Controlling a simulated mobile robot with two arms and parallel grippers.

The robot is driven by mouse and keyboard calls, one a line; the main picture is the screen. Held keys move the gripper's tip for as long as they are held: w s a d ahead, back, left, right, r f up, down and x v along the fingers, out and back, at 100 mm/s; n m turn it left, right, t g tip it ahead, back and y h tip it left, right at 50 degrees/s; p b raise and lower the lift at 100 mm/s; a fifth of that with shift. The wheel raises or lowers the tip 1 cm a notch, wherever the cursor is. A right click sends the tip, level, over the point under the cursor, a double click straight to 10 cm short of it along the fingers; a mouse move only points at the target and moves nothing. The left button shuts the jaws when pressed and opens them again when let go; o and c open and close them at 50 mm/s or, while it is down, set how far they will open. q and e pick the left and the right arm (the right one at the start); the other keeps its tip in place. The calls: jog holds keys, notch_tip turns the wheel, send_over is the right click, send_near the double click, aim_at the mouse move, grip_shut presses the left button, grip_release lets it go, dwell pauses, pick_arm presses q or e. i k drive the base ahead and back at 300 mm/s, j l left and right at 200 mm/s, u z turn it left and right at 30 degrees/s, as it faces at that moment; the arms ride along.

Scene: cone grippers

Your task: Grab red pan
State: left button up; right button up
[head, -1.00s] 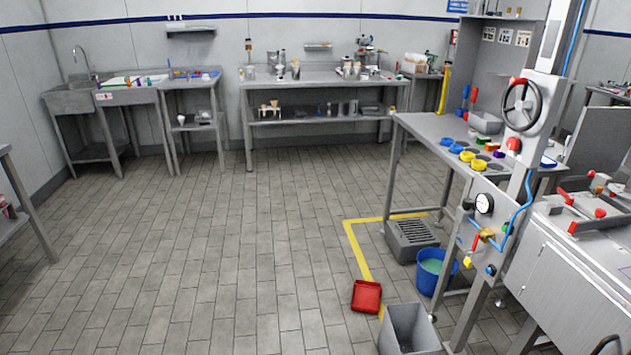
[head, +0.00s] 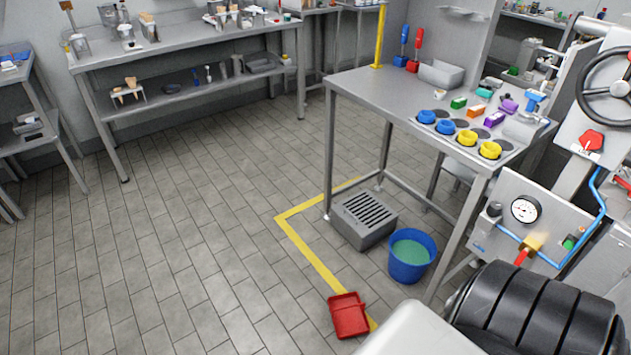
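The red pan (head: 348,316) is a shallow red dustpan lying on the tiled floor at the bottom centre. It lies over the end of the yellow floor line (head: 312,259). White and black ribbed parts of my own arm fill the lower right corner, to the right of the pan. No gripper fingertips show in this view. Nothing is seen touching the pan.
A blue bucket (head: 410,269) with green liquid and a grey slotted box (head: 364,219) stand behind the pan. A steel table (head: 366,95) with coloured rings and blocks stands above them. A gauge panel (head: 527,224) is at right. The left floor is clear.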

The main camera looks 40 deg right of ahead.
aim_at(348, 317)
jog(key=i+z, duration=0.2)
jog(key=i, duration=0.2)
jog(key=i+j+z, duration=0.1)
jog(key=i+z, duration=0.15)
jog(key=i, duration=0.2)
jog(key=i+j+z, duration=0.2)
jog(key=i, duration=0.2)
